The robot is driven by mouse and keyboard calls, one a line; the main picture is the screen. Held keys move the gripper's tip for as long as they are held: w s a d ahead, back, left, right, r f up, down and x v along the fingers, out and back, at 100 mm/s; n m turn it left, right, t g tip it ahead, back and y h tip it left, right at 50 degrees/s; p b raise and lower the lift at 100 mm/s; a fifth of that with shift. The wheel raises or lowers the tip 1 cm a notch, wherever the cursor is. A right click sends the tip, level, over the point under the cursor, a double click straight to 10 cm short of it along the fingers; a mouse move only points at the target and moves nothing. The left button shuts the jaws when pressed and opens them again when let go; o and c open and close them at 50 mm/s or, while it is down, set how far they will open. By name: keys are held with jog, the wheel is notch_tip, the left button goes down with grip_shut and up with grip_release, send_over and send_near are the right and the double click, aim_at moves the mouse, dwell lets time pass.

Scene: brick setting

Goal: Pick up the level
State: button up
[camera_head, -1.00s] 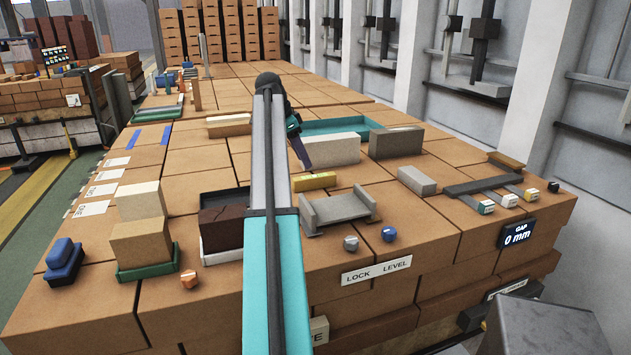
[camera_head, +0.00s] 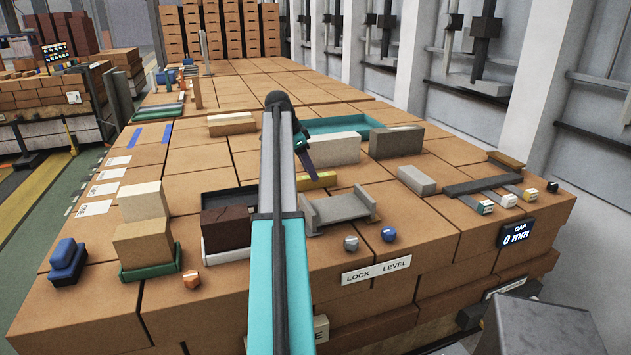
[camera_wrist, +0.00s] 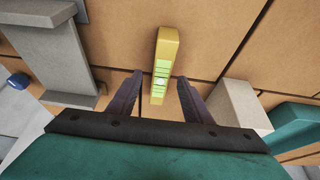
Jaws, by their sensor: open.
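The level is a yellow bar with green windows (camera_wrist: 163,62), lying on the brick-coloured table. In the head view the level (camera_head: 322,181) lies just behind the grey cradle, its left part hidden behind my arm. My gripper (camera_wrist: 161,80) is open in the wrist view, its two dark fingers pointing toward the level. The near end of the level shows between the fingertips, with gaps on both sides. In the head view my gripper (camera_head: 308,168) is above the level, partly hidden by my arm.
A grey cradle (camera_head: 340,208) stands close in front of the level. A pale block (camera_head: 336,149) and a teal tray (camera_head: 345,125) are behind it. A grey block (camera_head: 416,180) is to the right. A dark tray (camera_head: 229,198) is to the left.

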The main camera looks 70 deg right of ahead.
jog(key=shift+p+x, duration=0.65)
jog(key=shift+x, duration=1.4)
jog(key=shift+w+d, duration=0.1)
grip_shut()
